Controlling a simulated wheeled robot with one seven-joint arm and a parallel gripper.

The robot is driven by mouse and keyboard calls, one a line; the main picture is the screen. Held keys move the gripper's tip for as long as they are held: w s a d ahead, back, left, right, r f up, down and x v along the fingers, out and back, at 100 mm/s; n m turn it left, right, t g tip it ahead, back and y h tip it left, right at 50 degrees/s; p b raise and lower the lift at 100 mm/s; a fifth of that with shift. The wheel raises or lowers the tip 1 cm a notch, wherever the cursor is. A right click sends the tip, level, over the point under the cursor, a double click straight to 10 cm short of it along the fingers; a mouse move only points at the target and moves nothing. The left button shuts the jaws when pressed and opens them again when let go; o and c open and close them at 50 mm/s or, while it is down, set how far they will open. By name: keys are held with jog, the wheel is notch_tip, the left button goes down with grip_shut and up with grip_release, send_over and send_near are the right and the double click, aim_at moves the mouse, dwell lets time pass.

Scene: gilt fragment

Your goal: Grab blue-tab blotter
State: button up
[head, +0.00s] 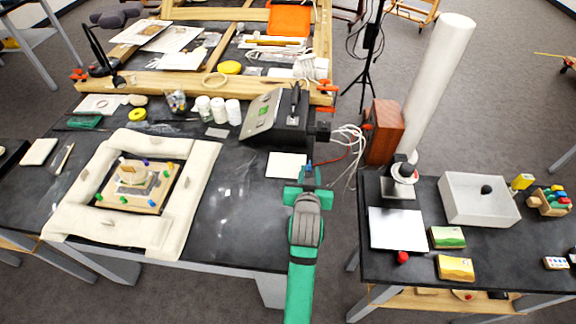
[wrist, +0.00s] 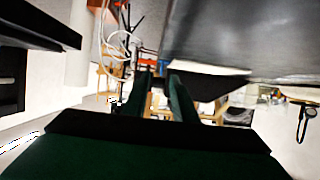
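A white square sheet (head: 285,164), which looks like the blotter, lies flat near the right edge of the dark left table. A small blue piece (head: 308,166) shows just off its right side; I cannot tell whether it is the sheet's tab. My green gripper (head: 308,176) is at the table's right edge, with its fingers on either side of the blue piece. In the wrist view, my gripper's fingers (wrist: 163,82) stand apart with a narrow gap and nothing clearly held. A pale sheet edge (wrist: 208,67) shows just beyond the right finger.
A dark box (head: 292,125) with a tilted panel stands behind the sheet, with cables to its right. A padded frame (head: 185,205) fills the table's left. On the right table are a white panel (head: 397,229), an open white tray (head: 450,205) and a lamp-like stand (head: 398,188).

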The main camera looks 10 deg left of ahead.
aim_at(309, 172)
jog(key=shift+r+x, duration=0.2)
jog(key=shift+x, duration=1.8)
jog(key=shift+w+a, duration=0.1)
jog(key=shift+c, duration=0.3)
grip_shut()
jog(key=shift+r, duration=0.15)
